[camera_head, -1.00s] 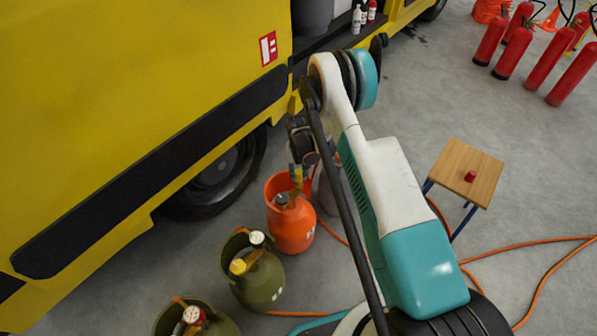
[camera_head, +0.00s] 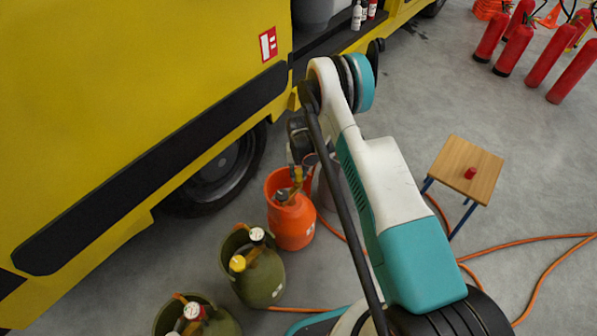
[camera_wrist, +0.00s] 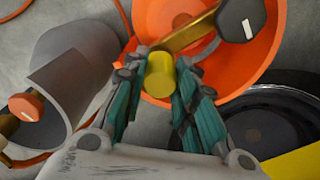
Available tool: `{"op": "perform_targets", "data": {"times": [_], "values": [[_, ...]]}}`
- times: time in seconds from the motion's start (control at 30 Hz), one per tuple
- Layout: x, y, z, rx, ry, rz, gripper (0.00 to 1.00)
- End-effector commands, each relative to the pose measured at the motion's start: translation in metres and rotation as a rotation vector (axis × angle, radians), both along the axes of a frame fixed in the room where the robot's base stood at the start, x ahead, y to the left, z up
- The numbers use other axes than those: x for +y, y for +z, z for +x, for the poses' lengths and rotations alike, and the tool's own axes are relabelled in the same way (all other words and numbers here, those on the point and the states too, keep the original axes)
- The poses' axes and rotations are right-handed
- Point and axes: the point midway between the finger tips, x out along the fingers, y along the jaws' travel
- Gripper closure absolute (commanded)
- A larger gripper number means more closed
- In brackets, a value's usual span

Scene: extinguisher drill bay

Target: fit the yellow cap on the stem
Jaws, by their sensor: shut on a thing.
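My gripper (camera_wrist: 163,62) is shut on the yellow cap (camera_wrist: 160,76), which sits between its two fingertips. In the wrist view the cap is in front of the brass valve (camera_wrist: 190,34) of the orange cylinder (camera_wrist: 262,62). I cannot tell whether the cap touches the valve, and no bare stem is clearly visible. In the head view my gripper (camera_head: 299,154) is low over the orange cylinder (camera_head: 292,222), partly hidden by my arm. The cap is small and hard to make out there.
Olive cylinders (camera_head: 262,280) stand at the front left, one with a yellow top (camera_head: 237,263). A grey cylinder (camera_wrist: 75,72) is beside the orange one. The yellow truck (camera_head: 140,90) and its wheel are close on the left. A wooden stool (camera_head: 458,160) and orange hose (camera_head: 540,290) are right.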

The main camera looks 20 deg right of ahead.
Motion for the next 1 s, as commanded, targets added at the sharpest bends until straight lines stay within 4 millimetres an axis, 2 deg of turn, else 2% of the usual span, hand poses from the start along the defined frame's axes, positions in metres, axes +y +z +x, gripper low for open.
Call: {"op": "perform_targets", "data": {"times": [1.0], "values": [[0.0,-0.0071,0.0001,0.0,0.0,0.0,0.86]]}}
